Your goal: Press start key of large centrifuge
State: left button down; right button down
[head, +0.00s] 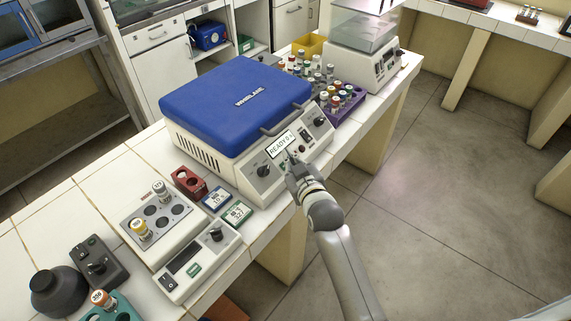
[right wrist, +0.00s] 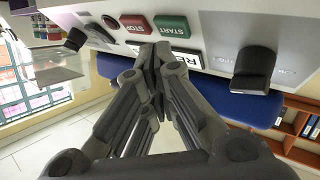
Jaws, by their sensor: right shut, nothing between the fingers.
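The large centrifuge (head: 240,105) stands on the tiled bench with its blue lid closed. Its sloped front panel has a display (head: 282,145) reading READY. In the right wrist view, which is upside down, the green START key (right wrist: 171,26) and red STOP key (right wrist: 137,24) sit side by side next to the display (right wrist: 183,58). My right gripper (head: 291,160) is shut and empty at the panel. Its fingertips (right wrist: 157,55) appear close to the START key and overlap the display's edge. I cannot tell whether they touch the panel. My left gripper is not in view.
A black knob (right wrist: 252,70) sticks out beside the display. A small block heater (head: 158,222), a red tube rack (head: 189,184) and two small timers stand left of the centrifuge. A purple tube rack (head: 345,108) and a balance (head: 365,60) stand beyond it. Open floor lies right.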

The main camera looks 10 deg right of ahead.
jog(key=shift+w+a+f, duration=0.15)
jog(key=shift+w+f, duration=0.05)
jog(key=shift+f, duration=0.05)
